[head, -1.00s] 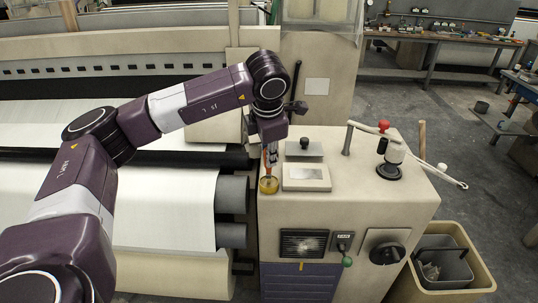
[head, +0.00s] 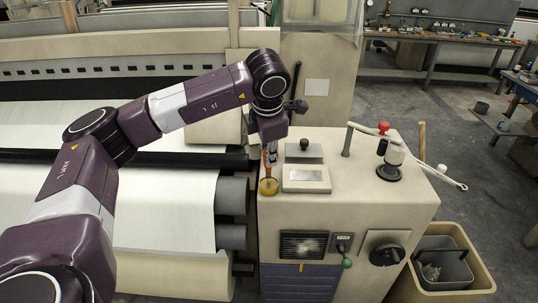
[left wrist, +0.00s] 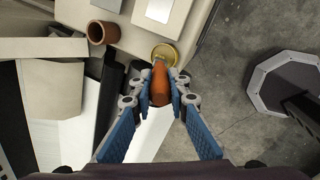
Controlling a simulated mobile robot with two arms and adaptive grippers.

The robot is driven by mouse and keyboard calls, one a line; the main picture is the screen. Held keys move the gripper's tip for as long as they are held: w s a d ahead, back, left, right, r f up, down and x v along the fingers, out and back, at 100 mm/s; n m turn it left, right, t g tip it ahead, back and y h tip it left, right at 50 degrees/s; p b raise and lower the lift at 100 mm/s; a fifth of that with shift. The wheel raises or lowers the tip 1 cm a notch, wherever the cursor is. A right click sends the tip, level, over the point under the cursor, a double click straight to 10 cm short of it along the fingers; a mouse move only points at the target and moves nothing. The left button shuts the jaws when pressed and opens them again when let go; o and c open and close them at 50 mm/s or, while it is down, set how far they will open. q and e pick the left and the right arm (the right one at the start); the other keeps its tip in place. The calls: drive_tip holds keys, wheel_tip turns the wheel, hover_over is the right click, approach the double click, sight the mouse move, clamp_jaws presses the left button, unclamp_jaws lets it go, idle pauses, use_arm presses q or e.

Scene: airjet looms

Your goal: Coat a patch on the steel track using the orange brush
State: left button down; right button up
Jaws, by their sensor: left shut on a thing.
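My left gripper (head: 270,158) points down over the front left corner of the machine's cabinet top. In the left wrist view it (left wrist: 161,98) is shut on the orange brush (left wrist: 160,82), whose handle lies between the blue fingers. A small round yellow tin (head: 268,187) stands right below it, and also shows in the left wrist view (left wrist: 165,50). The brush's lower end is at the tin; I cannot tell whether the bristles touch what is inside. A pale block with a grey metal plate (head: 308,176), possibly the steel track, lies just right of the tin. My right gripper is out of view.
A brown cup (left wrist: 103,32) stands near the tin in the left wrist view. A beige bin (head: 470,278) stands on the floor at right. White fabric rolls (head: 165,208) lie left.

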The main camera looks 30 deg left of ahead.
use_arm(q)
drive_tip(key=shift+r+p, duration=1.65)
drive_tip(key=shift+r, duration=1.5)
